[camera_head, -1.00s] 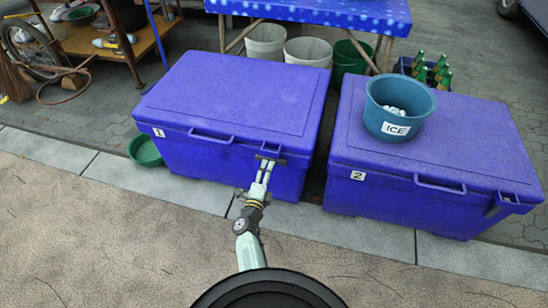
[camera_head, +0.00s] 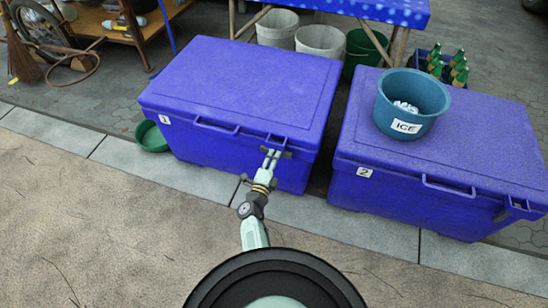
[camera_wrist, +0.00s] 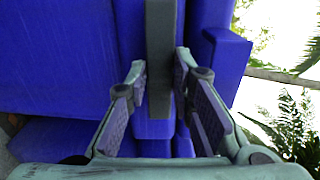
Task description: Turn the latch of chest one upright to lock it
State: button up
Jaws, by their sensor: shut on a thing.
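Chest one (camera_head: 235,95) is a blue cooler box with a closed lid and a label "1" on its front. Its latch (camera_head: 287,154) is a small dark bar on the front, right of the handle, lying roughly crosswise. In the wrist view the latch (camera_wrist: 160,50) is a dark grey bar running down between the fingers. My gripper (camera_head: 271,153) is at the front of chest one, shut on the latch. In the wrist view, the gripper's (camera_wrist: 160,85) two padded fingers stand on either side of the bar. The fingers hide part of the latch in the head view.
Chest two (camera_head: 440,150) stands to the right across a narrow gap, with a blue ice tub (camera_head: 412,105) on its lid. A green basin (camera_head: 151,137) sits left of chest one. Buckets (camera_head: 320,57) stand behind under a table. The paving in front is clear.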

grip_shut()
jog(key=shift+n, duration=0.3)
jog(key=n+p, duration=0.7)
jog(key=n, duration=1)
jog(key=shift+r, duration=0.1)
jog(key=shift+w+n, duration=0.1)
jog(key=shift+n, duration=0.2)
dwell(0.4)
jog(key=o, duration=0.6)
grip_release()
